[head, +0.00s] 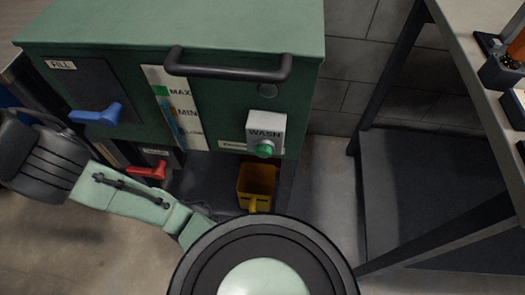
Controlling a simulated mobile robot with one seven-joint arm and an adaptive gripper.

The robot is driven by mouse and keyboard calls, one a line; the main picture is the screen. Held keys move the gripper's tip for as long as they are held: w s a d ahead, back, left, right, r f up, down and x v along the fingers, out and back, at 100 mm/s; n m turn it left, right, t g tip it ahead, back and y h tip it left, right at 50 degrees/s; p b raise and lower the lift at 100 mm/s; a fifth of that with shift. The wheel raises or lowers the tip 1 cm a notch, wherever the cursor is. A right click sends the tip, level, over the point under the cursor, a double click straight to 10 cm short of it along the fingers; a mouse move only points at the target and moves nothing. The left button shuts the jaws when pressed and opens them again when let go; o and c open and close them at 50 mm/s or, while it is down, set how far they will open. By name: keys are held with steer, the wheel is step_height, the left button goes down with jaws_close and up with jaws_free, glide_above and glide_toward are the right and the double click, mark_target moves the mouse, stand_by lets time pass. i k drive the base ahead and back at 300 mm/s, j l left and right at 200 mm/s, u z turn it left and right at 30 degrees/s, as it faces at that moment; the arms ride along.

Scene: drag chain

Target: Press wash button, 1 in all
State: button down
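The wash button (265,149) is a green round knob on a pale grey box (267,127) labelled WASH. The box is fixed at the lower right of the front of a dark green cabinet (230,38). The button shows clear, with nothing of mine in front of it. My arm crosses the lower left of the head view, left of and below the button. My gripper does not show in this view, so I cannot see its fingers or what they hold.
A black handle (228,66) juts from the cabinet above the button. A blue FILL lever (97,115) and a red lever (148,170) stick out at left. A yellow container (257,184) stands below the button. A dark-legged bench (470,60) is at right.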

mark_target(262, 151)
steer(key=k+j+z, duration=0.1)
steer(key=k, duration=0.45)
steer(key=k+j+z, duration=0.15)
steer(key=k, duration=0.4)
steer(key=j, duration=0.1)
